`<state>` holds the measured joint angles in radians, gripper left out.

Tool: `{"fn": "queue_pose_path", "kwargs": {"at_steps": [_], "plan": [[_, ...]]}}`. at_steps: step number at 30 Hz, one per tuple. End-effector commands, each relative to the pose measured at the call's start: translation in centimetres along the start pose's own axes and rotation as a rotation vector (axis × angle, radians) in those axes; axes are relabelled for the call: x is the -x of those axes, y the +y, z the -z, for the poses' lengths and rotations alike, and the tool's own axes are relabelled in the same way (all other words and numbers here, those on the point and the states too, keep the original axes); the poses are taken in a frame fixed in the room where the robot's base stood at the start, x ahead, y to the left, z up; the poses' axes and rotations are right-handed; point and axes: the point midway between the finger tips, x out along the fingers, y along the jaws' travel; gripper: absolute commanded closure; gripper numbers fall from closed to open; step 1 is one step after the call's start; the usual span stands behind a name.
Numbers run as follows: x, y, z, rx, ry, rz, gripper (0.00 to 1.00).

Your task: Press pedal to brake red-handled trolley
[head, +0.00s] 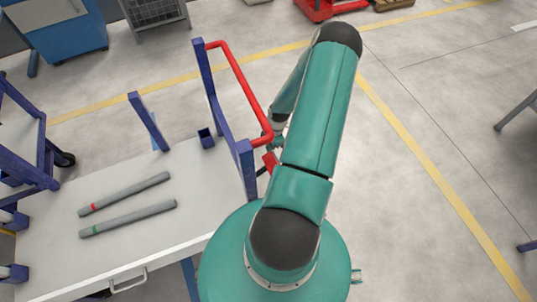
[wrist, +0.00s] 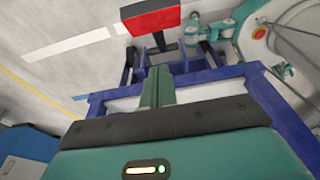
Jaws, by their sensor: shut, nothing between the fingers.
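The trolley's red handle (head: 240,85) is a bent bar on blue posts at the side facing my arm in the head view. A red block (head: 269,161), which looks like the pedal, shows below the handle, partly hidden by my arm. In the wrist view a red pedal (wrist: 150,18) on a dark support stands out from the blue trolley frame (wrist: 190,77). My gripper (wrist: 157,84) is shut and empty, with its fingers pointing toward the pedal. A gap shows between them in the picture. In the head view my arm hides most of the gripper.
The trolley's pale top (head: 130,250) holds two grey pipes, one red-banded (head: 125,194) and one green-banded (head: 128,218). Another blue frame (head: 25,150) stands at the left. A blue cabinet (head: 60,35) is at the back left. The floor to the right is largely clear.

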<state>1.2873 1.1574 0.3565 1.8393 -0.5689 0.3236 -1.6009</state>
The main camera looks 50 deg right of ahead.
Motion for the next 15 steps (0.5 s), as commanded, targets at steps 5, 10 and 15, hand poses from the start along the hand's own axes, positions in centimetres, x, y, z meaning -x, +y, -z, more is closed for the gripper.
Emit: {"fn": "queue_pose_path", "kwargs": {"at_steps": [5, 10, 15], "plan": [[-2.6, 0.0, 0.3, 0.003, 0.002, 0.002, 1.00], [-6.0, 0.2, 0.5, 0.003, 0.002, 0.002, 1.00], [-9.4, 0.3, 0.5, 0.002, 0.002, 0.002, 1.00]]}}
